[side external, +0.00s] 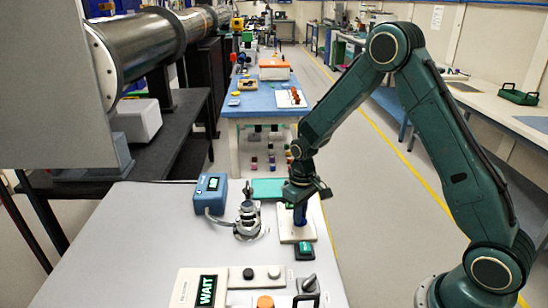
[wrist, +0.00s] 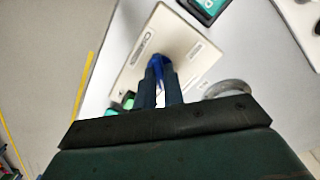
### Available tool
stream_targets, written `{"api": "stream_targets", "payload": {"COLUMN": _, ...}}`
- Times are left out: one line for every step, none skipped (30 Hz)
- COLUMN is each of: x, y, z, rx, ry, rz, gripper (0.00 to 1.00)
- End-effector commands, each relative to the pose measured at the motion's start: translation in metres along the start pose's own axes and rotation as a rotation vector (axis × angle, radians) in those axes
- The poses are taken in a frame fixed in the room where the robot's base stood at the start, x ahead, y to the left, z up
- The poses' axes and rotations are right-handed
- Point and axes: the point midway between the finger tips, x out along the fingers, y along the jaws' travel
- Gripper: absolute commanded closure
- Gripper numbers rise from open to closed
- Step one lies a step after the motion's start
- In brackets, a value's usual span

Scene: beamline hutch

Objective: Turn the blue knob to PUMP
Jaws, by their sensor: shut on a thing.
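The blue knob (wrist: 158,62) stands on a cream plate (wrist: 145,40) in the wrist view. My gripper (wrist: 161,78) points down at it with its two fingers close on either side, shut on the knob. In the side view my gripper (side external: 299,205) is over the cream plate (side external: 285,232), and the dark blue knob (side external: 299,217) shows just beneath it. The plate has printed labels, too small to read. Which label the knob points to cannot be told, as the fingers hide most of it.
Left of the plate are a metal fitting (side external: 248,220) and a blue box with a display (side external: 210,190). A panel reading WAIT (side external: 207,290) and a button box (side external: 268,276) lie nearer.

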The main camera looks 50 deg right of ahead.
Motion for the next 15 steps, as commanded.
{"api": "stream_targets", "payload": {"x": -0.0006, "y": 0.0000, "z": 0.0003, "rx": 0.039, "ry": -0.001, "rz": 0.000, "gripper": 1.00}}
{"api": "stream_targets", "payload": {"x": -0.0007, "y": 0.0000, "z": 0.0003, "rx": 0.064, "ry": -0.001, "rz": 0.000, "gripper": 1.00}}
{"api": "stream_targets", "payload": {"x": -0.0007, "y": 0.0000, "z": 0.0003, "rx": 0.095, "ry": -0.001, "rz": 0.000, "gripper": 1.00}}
{"api": "stream_targets", "payload": {"x": -0.0007, "y": 0.0000, "z": 0.0003, "rx": 0.119, "ry": -0.001, "rz": 0.000, "gripper": 1.00}}
{"api": "stream_targets", "payload": {"x": -0.0007, "y": 0.0000, "z": 0.0003, "rx": 0.140, "ry": -0.001, "rz": 0.000, "gripper": 1.00}}
{"api": "stream_targets", "payload": {"x": -0.0007, "y": 0.0000, "z": 0.0003, "rx": 0.166, "ry": -0.001, "rz": 0.000, "gripper": 1.00}}
{"api": "stream_targets", "payload": {"x": -0.0007, "y": 0.0000, "z": 0.0003, "rx": 0.184, "ry": -0.001, "rz": 0.000, "gripper": 1.00}}
{"api": "stream_targets", "payload": {"x": -0.0007, "y": 0.0000, "z": 0.0003, "rx": 0.202, "ry": -0.001, "rz": 0.000, "gripper": 1.00}}
{"api": "stream_targets", "payload": {"x": -0.0007, "y": 0.0000, "z": 0.0003, "rx": 0.222, "ry": -0.001, "rz": 0.000, "gripper": 1.00}}
{"api": "stream_targets", "payload": {"x": -0.0007, "y": 0.0000, "z": 0.0003, "rx": 0.236, "ry": -0.001, "rz": 0.000, "gripper": 1.00}}
{"api": "stream_targets", "payload": {"x": -0.0007, "y": 0.0000, "z": 0.0003, "rx": 0.248, "ry": -0.001, "rz": 0.000, "gripper": 1.00}}
{"api": "stream_targets", "payload": {"x": -0.0007, "y": 0.0000, "z": 0.0003, "rx": 0.263, "ry": -0.001, "rz": 0.000, "gripper": 1.00}}
{"api": "stream_targets", "payload": {"x": -0.0007, "y": 0.0000, "z": 0.0003, "rx": 0.272, "ry": -0.001, "rz": 0.000, "gripper": 1.00}}
{"api": "stream_targets", "payload": {"x": -0.0007, "y": 0.0000, "z": 0.0003, "rx": 0.280, "ry": -0.001, "rz": 0.000, "gripper": 1.00}}
{"api": "stream_targets", "payload": {"x": -0.0008, "y": -0.0001, "z": 0.0003, "rx": 0.290, "ry": -0.001, "rz": 0.000, "gripper": 1.00}}
